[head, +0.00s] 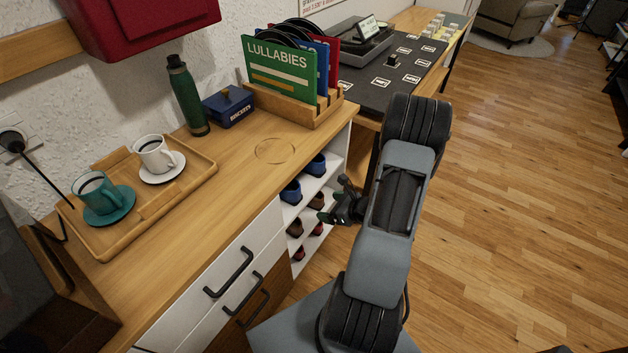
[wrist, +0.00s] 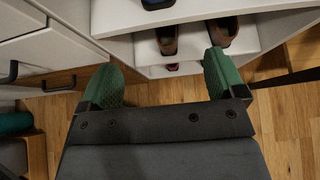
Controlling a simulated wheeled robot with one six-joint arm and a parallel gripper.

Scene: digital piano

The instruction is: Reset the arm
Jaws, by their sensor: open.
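My gripper (head: 343,205) is in front of the shoe shelves, beside the cabinet's right end, with my arm folded above the floor in the head view. In the wrist view my gripper (wrist: 160,82) shows two green fingers spread wide apart, with nothing between them. Beyond the fingertips are white shelves (wrist: 215,12) holding brown shoes (wrist: 222,32). The fingers look apart from the shoes; whether one touches the shelf edge I cannot tell.
The wooden counter (head: 235,170) bears a tray (head: 190,190) with two cups, a green bottle (head: 187,97), a blue tin (head: 228,106) and a record rack (head: 300,108). Drawer handles (head: 229,273) stick out in front. The wooden floor (head: 510,220) on the right is clear.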

